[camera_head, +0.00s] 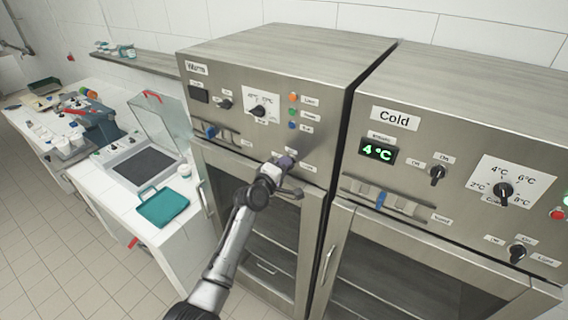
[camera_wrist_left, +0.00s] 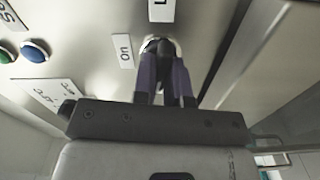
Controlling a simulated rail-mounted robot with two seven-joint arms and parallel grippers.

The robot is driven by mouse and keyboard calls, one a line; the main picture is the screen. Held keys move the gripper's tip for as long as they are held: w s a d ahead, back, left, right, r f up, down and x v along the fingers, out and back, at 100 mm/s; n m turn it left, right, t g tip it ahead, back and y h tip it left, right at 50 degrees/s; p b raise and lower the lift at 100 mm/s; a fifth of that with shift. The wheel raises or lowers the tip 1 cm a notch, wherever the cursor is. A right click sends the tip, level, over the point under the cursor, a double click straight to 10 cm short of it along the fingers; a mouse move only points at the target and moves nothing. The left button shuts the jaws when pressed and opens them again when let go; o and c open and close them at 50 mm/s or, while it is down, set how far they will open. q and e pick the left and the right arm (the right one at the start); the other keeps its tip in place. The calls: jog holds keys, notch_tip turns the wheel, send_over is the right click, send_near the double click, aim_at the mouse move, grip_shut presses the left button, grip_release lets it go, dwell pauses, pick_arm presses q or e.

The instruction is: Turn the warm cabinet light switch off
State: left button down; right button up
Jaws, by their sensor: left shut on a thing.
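The warm cabinet (camera_head: 270,130) stands left of the cold one, with a "Warm" label at its upper left. My left gripper (camera_head: 286,164) is at the lower right of its control panel. In the left wrist view my left gripper (camera_wrist_left: 164,62) is shut on the dark light switch knob (camera_wrist_left: 158,46), beside an "On" label (camera_wrist_left: 123,50). Another label, partly cut off, starts with "L" (camera_wrist_left: 162,9). The fingers cover much of the knob, so I cannot tell which way it points. My right gripper is in neither view.
The warm panel also has a temperature knob (camera_head: 258,111), a dark display (camera_head: 199,95) and several coloured buttons (camera_head: 293,98). The cold cabinet (camera_head: 470,140) stands close on the right, with its display lit. A white counter with a teal tray (camera_head: 163,206) is at left.

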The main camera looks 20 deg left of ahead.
pick_arm(q)
jog(key=shift+n, duration=0.9)
jog(key=c, duration=1.2)
grip_release()
jog(key=shift+o, duration=0.2)
jog(key=v, duration=1.4)
